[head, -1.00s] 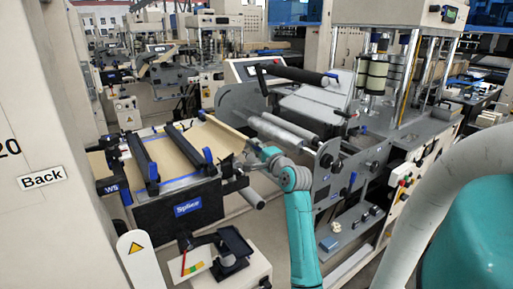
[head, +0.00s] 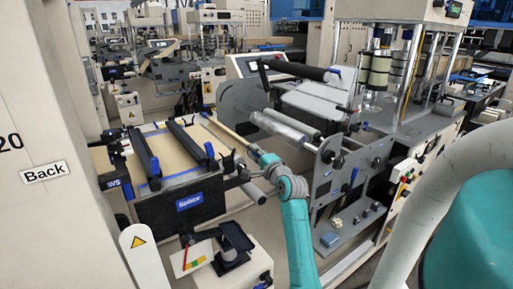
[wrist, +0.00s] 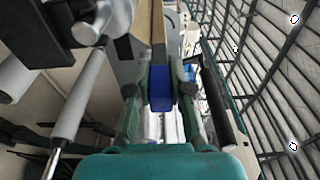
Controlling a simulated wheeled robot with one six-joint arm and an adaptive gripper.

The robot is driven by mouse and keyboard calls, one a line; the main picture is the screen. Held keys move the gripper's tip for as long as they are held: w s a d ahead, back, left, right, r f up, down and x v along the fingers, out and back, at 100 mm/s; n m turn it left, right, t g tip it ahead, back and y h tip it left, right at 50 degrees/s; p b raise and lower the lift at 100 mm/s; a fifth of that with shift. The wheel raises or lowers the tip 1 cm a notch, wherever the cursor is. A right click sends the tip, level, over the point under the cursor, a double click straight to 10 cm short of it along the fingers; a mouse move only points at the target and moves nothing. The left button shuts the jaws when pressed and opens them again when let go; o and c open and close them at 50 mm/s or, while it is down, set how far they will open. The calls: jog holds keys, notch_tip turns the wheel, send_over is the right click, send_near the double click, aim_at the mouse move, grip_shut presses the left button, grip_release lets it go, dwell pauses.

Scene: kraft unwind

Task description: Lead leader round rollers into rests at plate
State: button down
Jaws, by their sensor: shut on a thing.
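The kraft leader shows as a tan strip (head: 224,132) with its edge running from beside the splice table (head: 172,212) to my gripper (head: 257,156). In the wrist view, my gripper (wrist: 160,92) is shut on a blue end piece (wrist: 160,90), with the tan strip (wrist: 158,28) running away beyond it. Metallic rollers (head: 283,131) stand right of the leader, by the grey side plate (head: 335,165). My gripper is between the table and that plate. Small fittings show on the plate, but I cannot tell which are the rests.
A grey roller (head: 254,190) sticks out at the table's right side, close below my gripper; a grey roller (wrist: 80,95) shows left of my fingers in the wrist view. A black-stand device (head: 236,243) sits on a white cabinet in front. A touch screen (head: 250,66) stands behind.

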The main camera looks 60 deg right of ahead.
notch_tip(320, 180, down, 18)
dwell(1.4)
jog(key=shift+f, duration=0.15)
notch_tip(320, 180, down, 14)
jog(key=shift+f, duration=0.15)
dwell(1.0)
jog(key=shift+s+d+f, duration=0.45)
jog(key=shift+d+f, duration=0.3)
jog(key=shift+f, duration=0.1)
jog(key=shift+s+d, duration=0.1)
